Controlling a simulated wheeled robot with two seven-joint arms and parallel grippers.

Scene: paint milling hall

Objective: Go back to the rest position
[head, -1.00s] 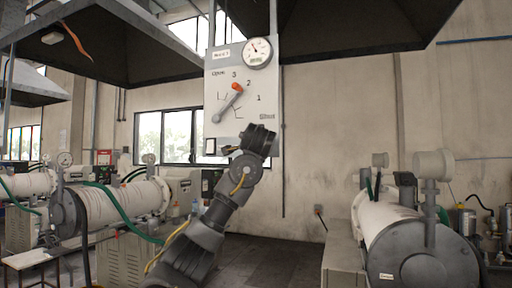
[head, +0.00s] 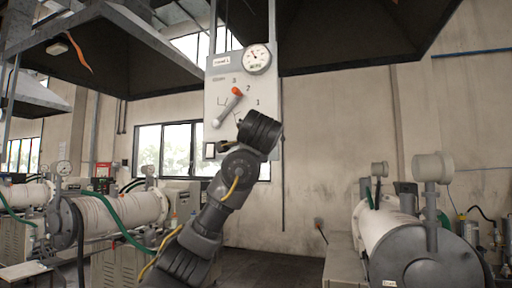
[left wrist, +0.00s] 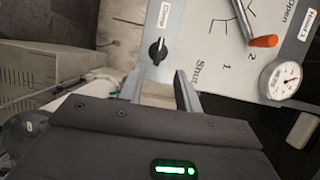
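A grey wall panel (head: 215,90) hangs ahead, with a round gauge (head: 257,59) at its top right and a grey lever (head: 227,107) with an orange tip. The lever slants up to the right, its tip near the 2 mark. My left arm rises in front of the panel; its dark wrist hides the panel's lower right, and its fingers are hidden in the head view. In the left wrist view my left gripper (left wrist: 158,82) is open and empty, apart from the lever (left wrist: 245,22). A black knob (left wrist: 157,51) on the panel shows beyond the fingers. My right gripper is not in view.
A white-jacketed mill (head: 115,208) with green hoses stands at left, and another mill (head: 385,225) at right. Dark hoods (head: 345,40) hang overhead. Floor shows between the machines, behind my arm.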

